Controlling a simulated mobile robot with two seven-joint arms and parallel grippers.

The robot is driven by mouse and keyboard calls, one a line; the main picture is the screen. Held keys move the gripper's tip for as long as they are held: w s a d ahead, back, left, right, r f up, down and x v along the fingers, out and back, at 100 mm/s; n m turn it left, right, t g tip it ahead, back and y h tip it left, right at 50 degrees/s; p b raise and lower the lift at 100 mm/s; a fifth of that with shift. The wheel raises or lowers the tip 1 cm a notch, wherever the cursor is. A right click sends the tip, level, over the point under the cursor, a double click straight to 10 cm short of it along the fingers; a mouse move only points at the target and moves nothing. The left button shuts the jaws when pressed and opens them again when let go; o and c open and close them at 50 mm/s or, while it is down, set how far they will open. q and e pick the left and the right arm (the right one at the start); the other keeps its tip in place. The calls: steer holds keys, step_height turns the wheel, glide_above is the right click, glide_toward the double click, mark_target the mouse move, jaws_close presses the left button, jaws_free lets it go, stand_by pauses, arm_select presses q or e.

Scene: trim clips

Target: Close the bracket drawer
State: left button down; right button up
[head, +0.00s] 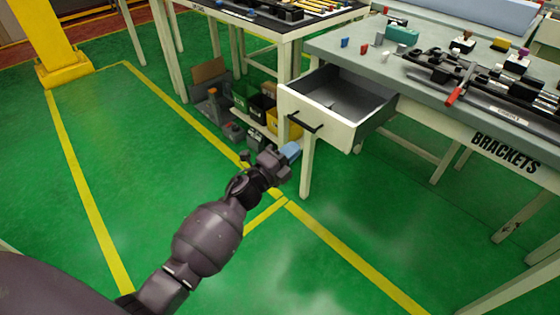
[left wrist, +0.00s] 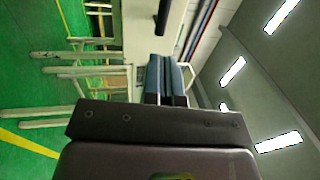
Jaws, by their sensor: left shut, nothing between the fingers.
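The bracket drawer (head: 340,133) is pulled out from the table lettered BRACKETS. Its inside is grey and looks mostly empty. A black bar handle (head: 305,123) is on its white front. My left gripper (head: 290,151), with blue fingers, is shut and empty. It appears just below and left of the drawer front in the head view, and I see no clear contact. In the left wrist view the shut fingers (left wrist: 166,72) point toward a white panel (left wrist: 138,30), likely the drawer front, with a dark bar (left wrist: 163,14) on it. My right gripper is not in view.
The brackets table (head: 375,62) carries clips, tools and a red-handled item. A second table (head: 290,33) stands behind to the left, with bins (head: 262,108) on its lower shelf. A yellow post (head: 45,40) is far left. The green floor in front is clear.

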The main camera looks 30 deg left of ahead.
arm_select(q)
steer(key=x, duration=0.5)
steer(key=shift+w+b, duration=0.2)
steer(key=shift+b, duration=0.1)
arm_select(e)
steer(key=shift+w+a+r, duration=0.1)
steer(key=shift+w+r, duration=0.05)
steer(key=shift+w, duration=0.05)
